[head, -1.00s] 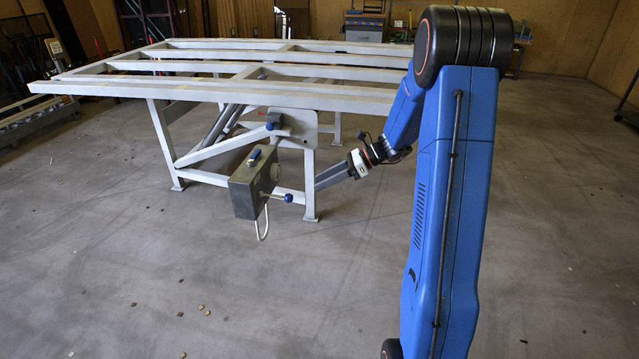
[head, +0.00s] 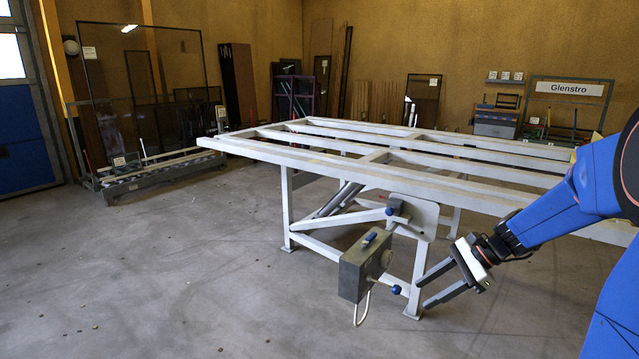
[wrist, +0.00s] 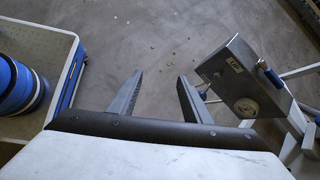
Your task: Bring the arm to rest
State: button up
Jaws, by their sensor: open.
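My gripper (head: 432,287) is open and empty in the head view. Its two grey fingers point left, to the right of the grey control box on the white frame's side. My blue arm (head: 570,205) comes in from the right edge. The wrist view also shows my gripper (wrist: 160,95), with its fingers spread apart and bare floor between them. The control box (head: 354,275) carries a blue lever on top and a hanging white cable. It also shows at the right of the wrist view (wrist: 236,82), apart from the fingers.
The white tilting frame (head: 330,144) stands close behind my gripper, its legs on the concrete floor. A glass rack (head: 150,172) stands at the back left. A workbench (head: 495,122) stands by the back wall.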

jog(key=s+r+n+t+h, duration=0.1)
jog(key=s+n+h, duration=0.3)
jog(key=s+n, duration=0.4)
jog(key=s+r+n+t+h, duration=0.2)
jog(key=s+n, duration=0.7)
jog(key=s, duration=0.9)
jog(key=shift+s+d+r+h, duration=0.15)
jog(key=shift+s+r+h, duration=0.1)
jog(key=shift+r+h, duration=1)
